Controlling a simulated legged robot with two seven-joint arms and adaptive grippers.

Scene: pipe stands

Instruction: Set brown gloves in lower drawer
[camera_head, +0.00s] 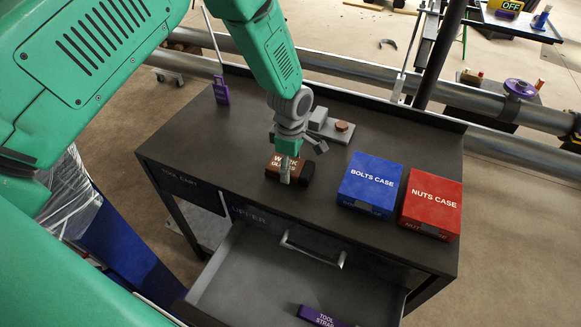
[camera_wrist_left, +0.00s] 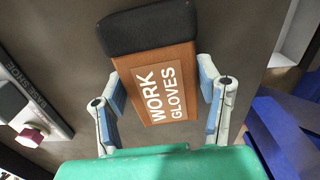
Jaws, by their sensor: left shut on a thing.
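The brown work gloves (camera_head: 274,170) are a block-shaped bundle with a black end, on the dark cabinet top. In the left wrist view the brown gloves (camera_wrist_left: 150,60) lie between the finger pads, label facing the camera. My left gripper (camera_head: 288,176) is shut on them from above; I cannot tell whether they still touch the top. Below the upper drawer front (camera_head: 270,228), which has a grey handle (camera_head: 312,251), a lower drawer (camera_head: 255,270) stands open. A purple tool strap (camera_head: 322,316) lies in it. My right gripper is not in view.
A blue bolts case (camera_head: 370,182) and a red nuts case (camera_head: 431,202) stand right of the gloves. A grey fixture (camera_head: 325,127) is behind them, and a purple tag (camera_head: 221,91) at the back left. Most of the open drawer's visible floor is clear.

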